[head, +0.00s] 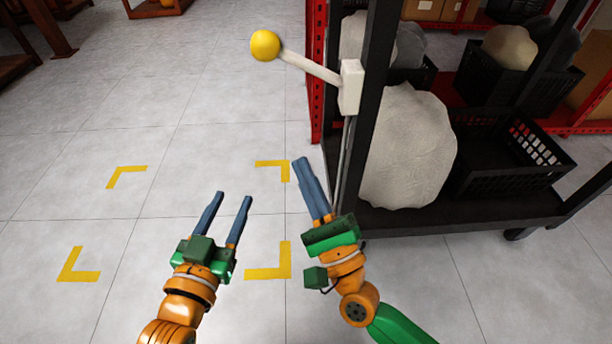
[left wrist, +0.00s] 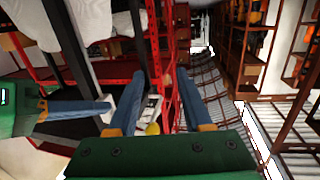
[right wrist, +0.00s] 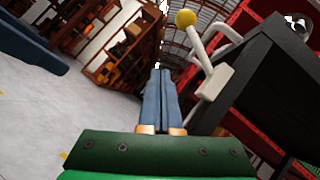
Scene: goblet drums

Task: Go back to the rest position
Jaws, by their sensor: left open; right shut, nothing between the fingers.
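My left gripper (head: 229,200) is open and empty over the floor in the head view, its two blue fingers apart. Its fingers also show in the left wrist view (left wrist: 157,82). My right gripper (head: 301,162) is shut with nothing between its fingers, close to the left side of the black rack. In the right wrist view its fingers (right wrist: 160,75) lie side by side. A white lever with a yellow ball (head: 265,45) juts left from a white mount (head: 350,87) on the rack post, above and apart from both grippers.
The black rack (head: 480,220) stands at the right, holding a pale rough lump (head: 410,150) and a black crate (head: 510,155). Red shelving (head: 316,70) is behind it. Yellow corner marks (head: 127,173) lie on the floor. The floor at the left is clear.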

